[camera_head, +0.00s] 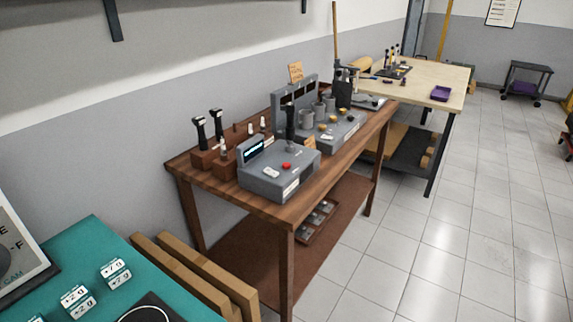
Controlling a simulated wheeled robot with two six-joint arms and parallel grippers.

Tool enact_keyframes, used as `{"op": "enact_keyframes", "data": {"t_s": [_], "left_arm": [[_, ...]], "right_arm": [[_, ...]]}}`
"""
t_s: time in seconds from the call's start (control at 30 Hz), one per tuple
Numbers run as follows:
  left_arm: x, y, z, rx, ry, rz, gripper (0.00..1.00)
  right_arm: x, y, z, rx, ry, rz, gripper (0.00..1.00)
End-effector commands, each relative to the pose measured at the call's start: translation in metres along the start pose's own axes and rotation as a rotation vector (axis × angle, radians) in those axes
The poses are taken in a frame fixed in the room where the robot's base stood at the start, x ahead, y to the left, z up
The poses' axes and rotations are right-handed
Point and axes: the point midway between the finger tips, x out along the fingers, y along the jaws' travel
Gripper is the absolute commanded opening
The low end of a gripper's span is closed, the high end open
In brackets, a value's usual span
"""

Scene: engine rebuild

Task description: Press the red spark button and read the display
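The red spark button (286,166) sits on the sloped top of a grey tester box (273,187) near the front end of the brown wooden bench. A small dark display (254,150) with light text stands upright at the back left of the box. The text is too small to read. A white label or switch (270,172) lies left of the button. Neither of my grippers is in view.
The brown bench (190,173) also holds wooden racks (229,163) with dark-handled tools and a grey engine block (345,130). A teal table (95,240) is at lower left, a pale workbench (425,77) farther back. Tiled floor on the right is free.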

Motion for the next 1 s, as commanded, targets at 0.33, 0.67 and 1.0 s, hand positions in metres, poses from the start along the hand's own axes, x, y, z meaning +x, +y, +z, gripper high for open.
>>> {"op": "enact_keyframes", "data": {"t_s": [0.33, 0.67, 1.0], "left_arm": [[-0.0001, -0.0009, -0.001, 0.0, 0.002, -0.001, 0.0], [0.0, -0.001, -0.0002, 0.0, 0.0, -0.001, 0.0], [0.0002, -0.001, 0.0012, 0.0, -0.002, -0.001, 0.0]], "right_arm": [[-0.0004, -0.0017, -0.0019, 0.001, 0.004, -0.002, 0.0], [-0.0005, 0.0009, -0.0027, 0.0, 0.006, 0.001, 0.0], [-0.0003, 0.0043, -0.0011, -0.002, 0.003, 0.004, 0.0]]}}
